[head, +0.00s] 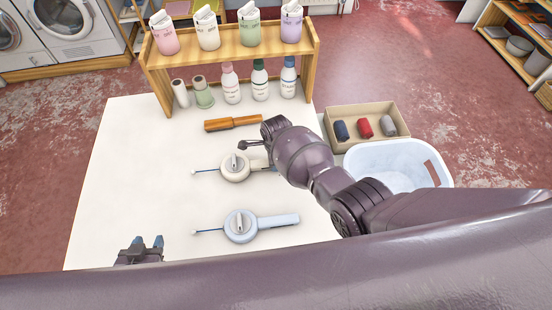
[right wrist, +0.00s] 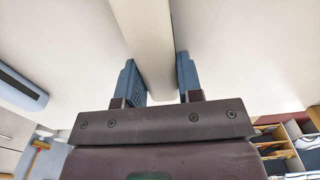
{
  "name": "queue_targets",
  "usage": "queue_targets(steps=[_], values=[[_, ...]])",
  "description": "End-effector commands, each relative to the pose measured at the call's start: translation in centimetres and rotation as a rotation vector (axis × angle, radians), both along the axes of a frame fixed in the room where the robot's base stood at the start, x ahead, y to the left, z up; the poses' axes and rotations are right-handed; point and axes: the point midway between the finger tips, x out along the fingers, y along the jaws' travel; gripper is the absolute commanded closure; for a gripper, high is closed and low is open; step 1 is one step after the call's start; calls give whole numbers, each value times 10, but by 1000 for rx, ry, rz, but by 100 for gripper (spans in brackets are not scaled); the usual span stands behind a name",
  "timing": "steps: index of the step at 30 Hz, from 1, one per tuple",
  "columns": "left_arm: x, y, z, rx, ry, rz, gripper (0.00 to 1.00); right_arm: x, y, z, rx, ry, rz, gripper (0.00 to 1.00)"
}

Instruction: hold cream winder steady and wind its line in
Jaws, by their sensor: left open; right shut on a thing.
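The cream winder (head: 235,167) lies on the white table, its round body and crank knob facing up. Its blue line runs out to the left and ends in a small pale tip. My right arm covers part of its handle. In the right wrist view my right gripper (right wrist: 158,78) is shut on a long cream bar, the winder's handle (right wrist: 152,40), with a blue-padded finger on each side. My left gripper (head: 147,241) is open and empty at the table's front left, apart from the cream winder.
A pale blue winder (head: 240,226) lies in front of the cream one, its line also out. A wooden-handled tool (head: 232,124) lies behind. A shelf (head: 233,53) with bottles stands at the back. A box of rolls (head: 335,111) and a white basket (head: 388,147) are right. The table's left is clear.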

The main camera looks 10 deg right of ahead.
Motion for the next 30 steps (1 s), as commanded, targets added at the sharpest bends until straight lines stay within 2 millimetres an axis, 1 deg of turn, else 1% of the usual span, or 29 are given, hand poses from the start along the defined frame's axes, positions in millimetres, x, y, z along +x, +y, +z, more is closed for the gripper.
queue_targets(steps=[23, 24, 26, 30], values=[[0, 0, 0, 0, 0, 0, 57, 0, 0, -4, 1, -1, 0, 92], [0, 0, 0, 0, 0, 0, 57, 0, 0, -4, 0, 0, 0, 60], [0, 0, 0, 0, 0, 0, 57, 0, 0, -4, 0, 0, 0, 52], [0, 0, 0, 0, 0, 0, 57, 0, 0, -4, 0, 0, 0, 52]])
